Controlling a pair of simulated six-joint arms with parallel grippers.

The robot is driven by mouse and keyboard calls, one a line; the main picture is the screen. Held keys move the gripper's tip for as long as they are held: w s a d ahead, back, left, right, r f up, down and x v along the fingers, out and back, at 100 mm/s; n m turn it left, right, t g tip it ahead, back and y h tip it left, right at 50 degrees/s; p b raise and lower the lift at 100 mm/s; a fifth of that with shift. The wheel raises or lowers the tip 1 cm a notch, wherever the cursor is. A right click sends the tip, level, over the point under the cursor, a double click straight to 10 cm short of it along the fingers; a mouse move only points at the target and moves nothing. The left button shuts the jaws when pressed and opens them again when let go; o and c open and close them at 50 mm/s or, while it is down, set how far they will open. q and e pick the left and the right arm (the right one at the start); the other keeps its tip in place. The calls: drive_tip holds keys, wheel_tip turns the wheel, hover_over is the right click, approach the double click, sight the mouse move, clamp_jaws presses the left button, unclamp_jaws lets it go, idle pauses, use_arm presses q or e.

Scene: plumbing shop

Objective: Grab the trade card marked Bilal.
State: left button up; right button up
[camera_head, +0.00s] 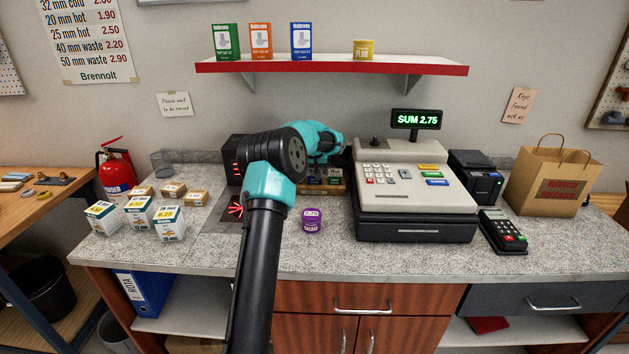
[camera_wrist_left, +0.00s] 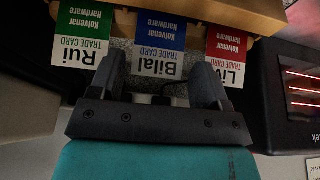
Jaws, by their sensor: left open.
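The trade card marked Bilal (camera_wrist_left: 160,38) is blue and white and shows upside down in the left wrist view. It stands between a green card marked Rui (camera_wrist_left: 82,30) and a red card marked Liv (camera_wrist_left: 229,45). All three are at a wooden holder (camera_wrist_left: 205,10). My left gripper (camera_wrist_left: 160,78) is open and empty. Its two fingers lie toward either side of the Bilal card's near edge; I cannot tell whether they touch it. In the head view my left gripper (camera_head: 338,150) is above the holder (camera_head: 325,190), left of the cash register. My right gripper is not in view.
The cash register (camera_head: 412,190) stands close on the right. A dark scanner with red lights (camera_head: 234,160) is on the left. A purple tin (camera_head: 311,220) stands in front of the holder. Small boxes (camera_head: 140,210) are at the counter's left, with bare counter (camera_head: 330,255) in front.

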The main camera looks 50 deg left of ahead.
use_arm(q)
drive_tip(key=shift+x, duration=1.9)
drive_tip(key=shift+c, duration=0.4)
drive_tip(key=c, duration=0.6)
